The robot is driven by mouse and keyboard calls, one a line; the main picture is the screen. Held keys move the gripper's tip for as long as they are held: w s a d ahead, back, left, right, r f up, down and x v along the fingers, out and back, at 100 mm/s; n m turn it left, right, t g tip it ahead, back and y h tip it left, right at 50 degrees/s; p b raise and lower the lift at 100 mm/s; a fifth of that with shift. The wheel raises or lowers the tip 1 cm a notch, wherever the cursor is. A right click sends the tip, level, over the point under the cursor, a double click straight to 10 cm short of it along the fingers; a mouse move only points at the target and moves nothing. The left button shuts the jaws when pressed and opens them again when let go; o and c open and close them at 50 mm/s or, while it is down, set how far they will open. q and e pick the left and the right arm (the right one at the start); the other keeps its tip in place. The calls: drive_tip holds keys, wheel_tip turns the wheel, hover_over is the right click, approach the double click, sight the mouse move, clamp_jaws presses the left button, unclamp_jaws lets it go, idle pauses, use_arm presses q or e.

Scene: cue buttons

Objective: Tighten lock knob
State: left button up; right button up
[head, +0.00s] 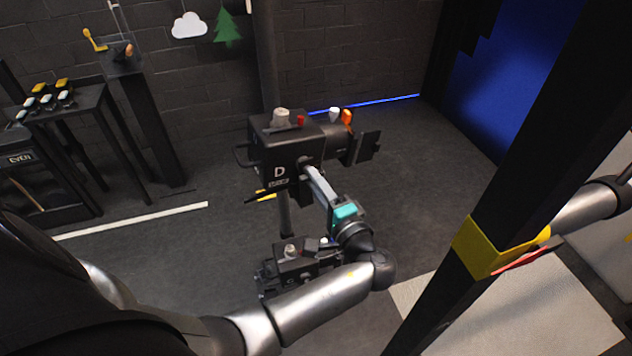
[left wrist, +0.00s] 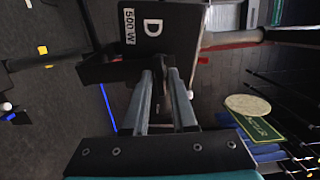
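A black studio lamp head marked D (head: 279,171) stands on a post in the middle of the head view, and its D and 500 W labels show in the left wrist view (left wrist: 152,28). A small dark lock knob (head: 304,161) is on the side of the lamp by the bracket, mostly hidden by my fingertips. My left gripper (head: 309,170) reaches up to that side of the lamp. In the left wrist view its fingers (left wrist: 161,73) point at the lamp with a narrow gap between them. I cannot tell whether they grip the knob.
A second dark device (head: 290,262) sits low behind my left forearm. A black post with a yellow band (head: 484,249) stands on the right. A dark table with several switches (head: 55,106) is at the left.

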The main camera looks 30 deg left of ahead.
use_arm(q)
drive_tip(key=shift+o, duration=1.4)
drive_tip(key=b+v, duration=0.2)
drive_tip(key=v, duration=1)
drive_tip(key=shift+b, duration=0.35)
